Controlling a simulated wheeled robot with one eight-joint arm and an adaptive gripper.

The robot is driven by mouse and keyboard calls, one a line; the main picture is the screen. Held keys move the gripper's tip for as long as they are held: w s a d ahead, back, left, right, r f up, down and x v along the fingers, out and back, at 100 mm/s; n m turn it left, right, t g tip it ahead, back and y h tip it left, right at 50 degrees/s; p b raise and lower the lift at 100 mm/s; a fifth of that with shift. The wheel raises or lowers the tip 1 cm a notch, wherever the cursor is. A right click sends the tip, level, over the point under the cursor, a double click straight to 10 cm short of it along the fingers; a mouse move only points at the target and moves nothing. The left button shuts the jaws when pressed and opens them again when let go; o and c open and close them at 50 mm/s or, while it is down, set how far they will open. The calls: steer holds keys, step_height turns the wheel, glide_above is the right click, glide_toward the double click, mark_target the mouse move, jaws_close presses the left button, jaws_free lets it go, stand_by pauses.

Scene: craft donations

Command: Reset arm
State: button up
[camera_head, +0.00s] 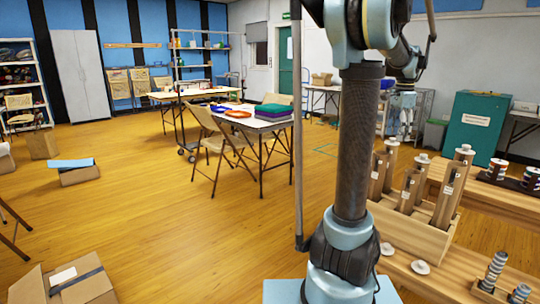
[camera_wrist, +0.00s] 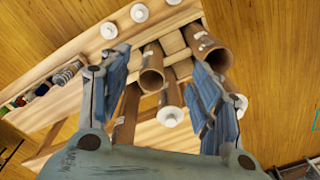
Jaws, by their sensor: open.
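My gripper (camera_head: 404,122) hangs from my arm at the right of the head view, beyond the wooden bench's tubes. In the wrist view, its two blue-padded fingers (camera_wrist: 158,88) are spread apart with nothing held between them. Below them, several brown tubes stand in a wooden rack (camera_head: 415,232). One open-ended tube (camera_wrist: 151,79) shows between the fingers, and another open tube (camera_wrist: 216,56) shows near the right finger. Other tubes, such as the tall one (camera_head: 453,188), carry white caps.
Loose white caps (camera_head: 420,267) lie on the wooden bench (camera_head: 448,284). Striped spool stacks (camera_head: 494,270) stand at its front right. A teal cabinet (camera_head: 474,125) stands behind. A folding table (camera_head: 258,122) with trays and chairs stands mid-room. An open cardboard box (camera_head: 84,281) lies front left; much floor is clear.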

steer(key=s+a+f+n, duration=0.2)
steer(key=a+n, duration=0.1)
steer(key=a, duration=0.3)
steer(key=s+a+f+n, duration=0.2)
steer(key=s+a, duration=0.1)
steer(key=a, duration=0.4)
steer(key=s+a+f+n+t, duration=0.2)
steer(key=s+a+f+n, duration=1.1)
steer(key=s+a+f, duration=0.4)
step_height(320, 180, down, 2)
steer(key=shift+s+a+f, duration=0.15)
steer(key=shift+c, duration=0.6)
